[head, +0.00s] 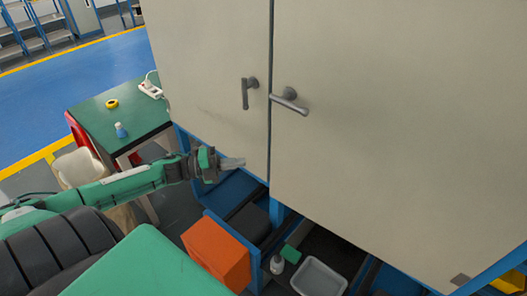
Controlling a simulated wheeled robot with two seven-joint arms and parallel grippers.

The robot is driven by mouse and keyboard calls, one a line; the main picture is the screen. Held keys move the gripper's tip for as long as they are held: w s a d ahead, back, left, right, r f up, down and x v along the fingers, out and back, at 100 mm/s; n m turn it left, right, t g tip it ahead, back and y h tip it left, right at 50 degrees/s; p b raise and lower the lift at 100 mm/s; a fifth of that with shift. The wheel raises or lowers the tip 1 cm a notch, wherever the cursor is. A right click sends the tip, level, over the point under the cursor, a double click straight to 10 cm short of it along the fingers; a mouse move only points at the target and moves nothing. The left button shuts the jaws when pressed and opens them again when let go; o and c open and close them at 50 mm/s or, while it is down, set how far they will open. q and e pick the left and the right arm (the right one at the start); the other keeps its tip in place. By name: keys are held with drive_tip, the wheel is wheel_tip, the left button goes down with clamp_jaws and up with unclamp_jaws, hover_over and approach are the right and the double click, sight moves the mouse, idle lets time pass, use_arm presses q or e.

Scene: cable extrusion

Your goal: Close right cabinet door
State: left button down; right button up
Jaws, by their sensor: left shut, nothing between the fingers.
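The right cabinet door (400,130) is a large beige panel filling the right of the head view. Its grey lever handle (289,101) points sideways, down to the right. The left cabinet door (210,60) stands beside it, with its handle (246,93) hanging downward. Only a thin dark seam (270,90) shows between the doors, and they look about flush. My left gripper (232,163) is shut and empty, in front of the lower part of the left door and left of the seam. I cannot tell if it touches the door. My right gripper is out of view.
A green-topped table (95,118) with a power strip (150,88), yellow tape roll (112,104) and blue bottle (121,130) stands left. Below the doors are an orange bin (215,254), a grey tray (318,277) and a white bottle (277,265). Blue floor (90,68) lies open behind the table.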

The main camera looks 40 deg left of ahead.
sight(277, 152)
use_arm(q)
drive_tip(key=shift+w+d+p, duration=0.65)
drive_tip(key=shift+w+d, duration=0.1)
drive_tip(key=shift+w, duration=0.6)
drive_tip(key=shift+w+d+p, duration=0.6)
drive_tip(key=shift+w+d, duration=0.15)
drive_tip(key=shift+w, duration=0.6)
drive_tip(key=shift+w+d+p, duration=0.65)
drive_tip(key=shift+w+d, duration=0.1)
drive_tip(key=shift+w, duration=0.6)
